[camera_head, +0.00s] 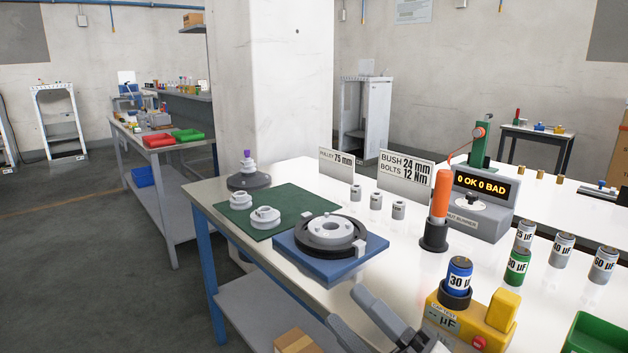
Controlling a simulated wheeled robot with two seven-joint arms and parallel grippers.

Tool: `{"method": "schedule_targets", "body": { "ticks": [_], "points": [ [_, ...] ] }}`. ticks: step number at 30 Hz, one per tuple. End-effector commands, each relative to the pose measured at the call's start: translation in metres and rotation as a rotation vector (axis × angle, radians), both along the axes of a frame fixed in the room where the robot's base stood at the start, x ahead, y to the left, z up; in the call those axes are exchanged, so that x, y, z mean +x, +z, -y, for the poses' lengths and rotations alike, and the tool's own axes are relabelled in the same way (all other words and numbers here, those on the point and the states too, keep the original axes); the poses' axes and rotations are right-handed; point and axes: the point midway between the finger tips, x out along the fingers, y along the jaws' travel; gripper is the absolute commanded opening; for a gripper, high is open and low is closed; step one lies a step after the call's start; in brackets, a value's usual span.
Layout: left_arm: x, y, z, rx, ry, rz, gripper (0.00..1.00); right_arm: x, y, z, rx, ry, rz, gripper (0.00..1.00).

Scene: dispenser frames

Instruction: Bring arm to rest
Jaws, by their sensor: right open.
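My right gripper (358,308) shows at the bottom edge of the head view, in front of the white bench (400,271). Its two grey fingers are apart, with nothing seen between them. It is nearer to me than the blue block (292,251) that carries a dark pulley with a light hub (330,232), and left of the yellow tester (449,325). The rest of my right arm is mostly cut off by the frame. My left gripper is not in view.
A blue capacitor (459,277) stands on the yellow tester. An orange-handled tool (440,195) stands upright in a dark holder behind it. Several labelled capacitors (562,250) and a green bin (592,334) are at right. A green mat (285,203) holds light flanged parts.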

Motion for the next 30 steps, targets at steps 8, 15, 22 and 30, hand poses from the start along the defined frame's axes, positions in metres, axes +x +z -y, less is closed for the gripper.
{"method": "schedule_targets", "body": {
  "ticks": [8, 15, 22, 30],
  "points": [
    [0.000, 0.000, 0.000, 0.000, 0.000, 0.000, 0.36, -0.030, -0.184, 0.067, 0.618, -0.256, -1.087, 0.59],
    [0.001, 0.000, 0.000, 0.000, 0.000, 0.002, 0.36, -0.101, -0.271, 0.087, 0.943, -0.441, -1.549, 0.59],
    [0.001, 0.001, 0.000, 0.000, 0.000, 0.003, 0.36, -0.118, -0.285, 0.089, 1.009, -0.482, -1.633, 0.59],
    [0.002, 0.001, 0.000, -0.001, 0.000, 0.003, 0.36, -0.117, -0.285, 0.089, 1.004, -0.480, -1.630, 0.59]
  ]
}}
